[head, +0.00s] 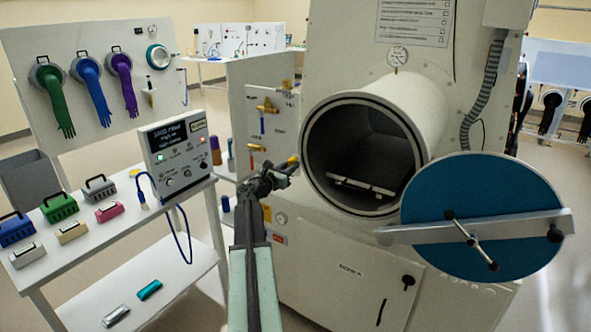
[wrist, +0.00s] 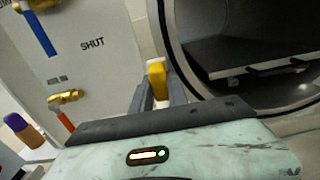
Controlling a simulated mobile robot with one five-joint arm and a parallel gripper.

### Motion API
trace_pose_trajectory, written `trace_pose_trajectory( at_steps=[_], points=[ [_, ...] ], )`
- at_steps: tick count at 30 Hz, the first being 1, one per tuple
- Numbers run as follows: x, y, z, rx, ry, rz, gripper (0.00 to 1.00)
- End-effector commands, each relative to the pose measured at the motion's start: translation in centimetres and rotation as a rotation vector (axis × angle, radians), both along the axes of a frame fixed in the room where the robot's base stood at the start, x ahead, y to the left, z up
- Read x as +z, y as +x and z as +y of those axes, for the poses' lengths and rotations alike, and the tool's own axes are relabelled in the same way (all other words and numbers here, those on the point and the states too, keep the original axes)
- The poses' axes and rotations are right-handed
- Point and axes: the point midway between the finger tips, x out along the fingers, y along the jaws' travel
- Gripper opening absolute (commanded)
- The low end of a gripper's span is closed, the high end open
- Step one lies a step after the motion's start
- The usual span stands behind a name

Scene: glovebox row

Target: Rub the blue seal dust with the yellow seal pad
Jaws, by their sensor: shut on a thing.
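My gripper (head: 285,170) is shut on the yellow seal pad (head: 293,160), which shows as a small yellow block at the fingertips in the head view. In the wrist view the pad (wrist: 157,77) sits between the two grey fingers (wrist: 158,92). The gripper is held in the air, just left of the round chamber opening (head: 309,158) and apart from its rim in the head view. The chamber door (head: 505,200) stands open at the right, a blue disc with a metal bar across it. I cannot make out separate blue dust on the rim or door.
A valve panel (head: 262,135) with brass valves is behind and left of my gripper. A bench (head: 130,235) at the left holds several coloured cases and a control box (head: 178,150). A tray (head: 362,187) lies inside the chamber. Door bar and handle stick out at the right.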

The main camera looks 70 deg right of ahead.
Motion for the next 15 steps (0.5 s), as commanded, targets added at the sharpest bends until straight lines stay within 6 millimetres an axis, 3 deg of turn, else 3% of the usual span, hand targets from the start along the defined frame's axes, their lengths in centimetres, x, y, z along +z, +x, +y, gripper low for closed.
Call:
trace_pose_trajectory(
  at_steps=[9, 15],
  points=[
    [0.0, 0.1, 0.1, -0.002, 0.0, 0.0, 0.0],
    [0.0, 0.5, 1.9, -0.001, 0.0, 0.0, 0.0]
  ],
)
